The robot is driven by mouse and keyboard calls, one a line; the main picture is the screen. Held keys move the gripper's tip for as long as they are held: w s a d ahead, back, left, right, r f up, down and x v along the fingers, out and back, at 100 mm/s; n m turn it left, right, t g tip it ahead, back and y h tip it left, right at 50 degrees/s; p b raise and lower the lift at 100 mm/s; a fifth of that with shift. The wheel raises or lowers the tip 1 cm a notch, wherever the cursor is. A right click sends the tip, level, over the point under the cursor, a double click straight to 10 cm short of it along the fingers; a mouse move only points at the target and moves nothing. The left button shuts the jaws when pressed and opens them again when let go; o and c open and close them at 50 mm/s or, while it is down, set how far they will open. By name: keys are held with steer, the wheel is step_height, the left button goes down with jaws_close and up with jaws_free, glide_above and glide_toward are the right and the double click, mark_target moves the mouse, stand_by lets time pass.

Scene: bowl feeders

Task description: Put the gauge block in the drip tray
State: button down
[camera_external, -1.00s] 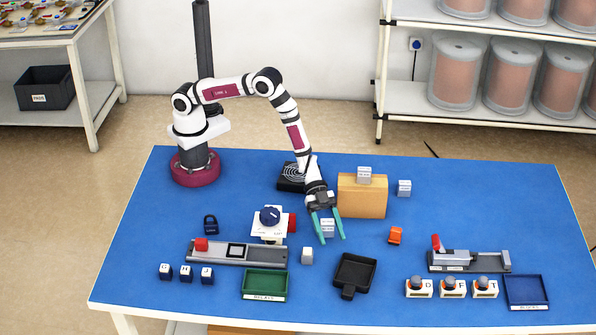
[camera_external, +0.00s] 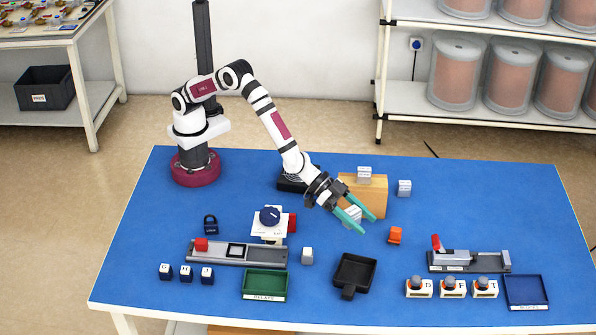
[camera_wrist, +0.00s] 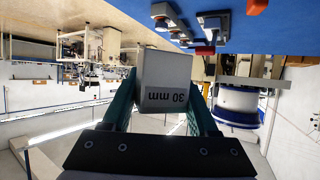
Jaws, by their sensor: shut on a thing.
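The gauge block (camera_wrist: 165,66) is a pale grey cube marked "30 mm"; in the wrist view it sits between the green fingers. My gripper (camera_external: 357,217) is shut on it, tilted and raised above the table in front of the wooden block. In the external view the held gauge block (camera_external: 351,214) is partly hidden by the fingers. The black tray with a short handle (camera_external: 355,270), which looks like the drip tray, lies empty on the table, nearer the front than my gripper.
An orange item (camera_external: 395,236) lies right of my gripper. A green tray (camera_external: 265,283) and a blue tray (camera_external: 526,290) lie near the front.

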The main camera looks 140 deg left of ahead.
steer(key=shift+w+d+f, duration=0.1)
steer(key=shift+d+f, duration=0.05)
steer(key=shift+d, duration=0.35)
glide_above(353, 268)
step_height(353, 268, down, 10)
steer(key=shift+f, duration=0.1)
steer(key=shift+f, duration=0.55)
steer(key=shift+c, duration=0.8)
jaws_free()
steer(key=shift+r, duration=0.15)
